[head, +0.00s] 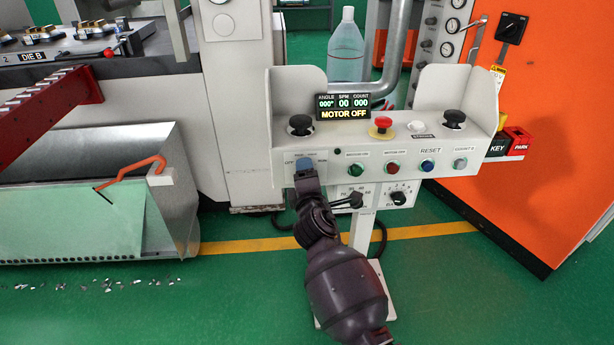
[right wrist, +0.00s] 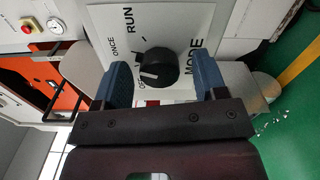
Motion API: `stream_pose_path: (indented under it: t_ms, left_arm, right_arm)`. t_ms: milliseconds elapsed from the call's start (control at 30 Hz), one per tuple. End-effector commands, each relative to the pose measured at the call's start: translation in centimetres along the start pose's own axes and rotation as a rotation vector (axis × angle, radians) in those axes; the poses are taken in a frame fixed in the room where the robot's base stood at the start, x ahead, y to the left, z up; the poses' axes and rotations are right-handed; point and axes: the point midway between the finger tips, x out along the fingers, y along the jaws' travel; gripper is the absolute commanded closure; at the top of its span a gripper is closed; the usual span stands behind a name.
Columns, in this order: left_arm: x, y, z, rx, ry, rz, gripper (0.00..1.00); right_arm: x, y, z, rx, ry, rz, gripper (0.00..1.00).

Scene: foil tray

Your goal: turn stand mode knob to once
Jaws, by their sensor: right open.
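The stand's mode knob (right wrist: 157,68) is round and black on a white plate labelled MODE, RUN and ONCE, with a third label partly hidden. Its white mark points toward the lower left in the right wrist view, toward the partly hidden label rather than ONCE. My right gripper (right wrist: 162,72) is open, one blue finger on each side of the knob; I cannot tell whether either touches it. In the head view my right gripper (head: 305,165) is at the left of the control stand (head: 345,133) and hides the knob. My left gripper is not in view.
The stand also carries a red emergency button (head: 381,124), black buttons, a row of small buttons and a display (head: 342,107) reading MOTOR OFF. A selector knob (head: 398,198) is on its lower panel. A plastic bottle (head: 346,50) stands behind; an orange cabinet (head: 560,110) is right.

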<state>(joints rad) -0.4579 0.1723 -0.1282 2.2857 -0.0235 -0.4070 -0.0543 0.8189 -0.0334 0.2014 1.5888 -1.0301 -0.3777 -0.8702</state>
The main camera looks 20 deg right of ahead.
Motion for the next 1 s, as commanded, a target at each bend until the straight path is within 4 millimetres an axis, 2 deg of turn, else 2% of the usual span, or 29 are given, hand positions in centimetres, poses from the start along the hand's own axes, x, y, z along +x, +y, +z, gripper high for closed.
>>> stream_pose_path:
  t_ms: [200,600,800,1000]
  left_arm:
    - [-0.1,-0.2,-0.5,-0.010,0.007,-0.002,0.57]
    - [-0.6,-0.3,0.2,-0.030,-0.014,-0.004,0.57]
    - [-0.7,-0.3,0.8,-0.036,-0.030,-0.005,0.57]
    - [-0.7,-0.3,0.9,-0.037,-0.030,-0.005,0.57]
  right_arm:
    - [-2.6,0.3,0.1,0.003,-0.001,0.001,0.35]
    - [-8.9,0.0,0.0,0.002,0.000,-0.001,0.35]
    - [-10.3,0.0,0.0,0.001,0.000,-0.001,0.35]
    - [-10.5,0.0,0.0,0.001,0.000,-0.001,0.35]
